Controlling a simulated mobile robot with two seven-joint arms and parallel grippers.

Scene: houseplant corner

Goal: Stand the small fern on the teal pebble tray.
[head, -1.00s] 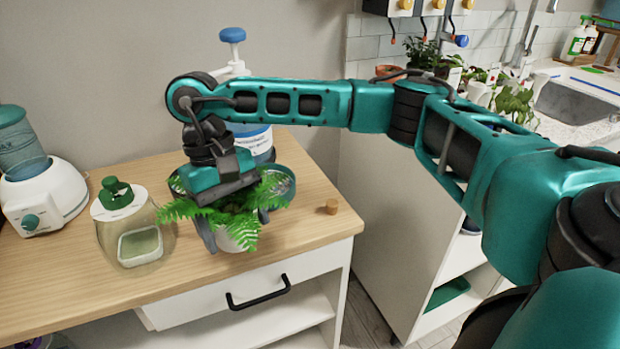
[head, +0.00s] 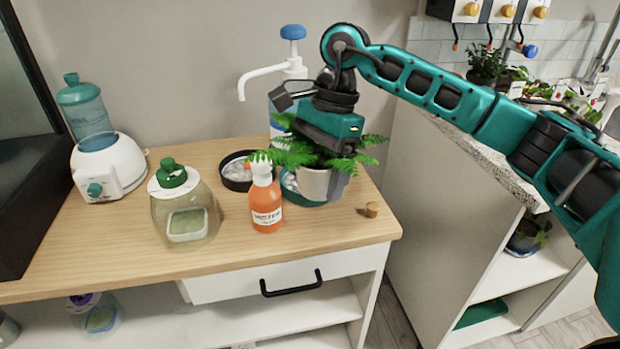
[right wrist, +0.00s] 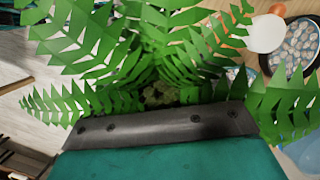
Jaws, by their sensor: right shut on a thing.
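The small fern (head: 290,152), green fronds in a pale pot (head: 314,184), is in my right gripper (head: 322,176). The gripper is shut on it from above, and the pot looks upright. The teal pebble tray (head: 290,187) is on the wooden cabinet top, with rim and some pebbles showing left of the pot. The pot overlaps the tray; whether it touches the pebbles I cannot tell. In the right wrist view the fronds (right wrist: 150,45) spread past the gripper and hide most of the pot. My left gripper is not in view.
An orange bottle (head: 266,207) stands close at the tray's front left, with a dark-rimmed pebble dish (head: 236,183) behind it. A white pump bottle (head: 292,70) stands behind. A green-lidded jar (head: 186,208) is left; a cork (head: 371,209) is right. The cabinet's front is clear.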

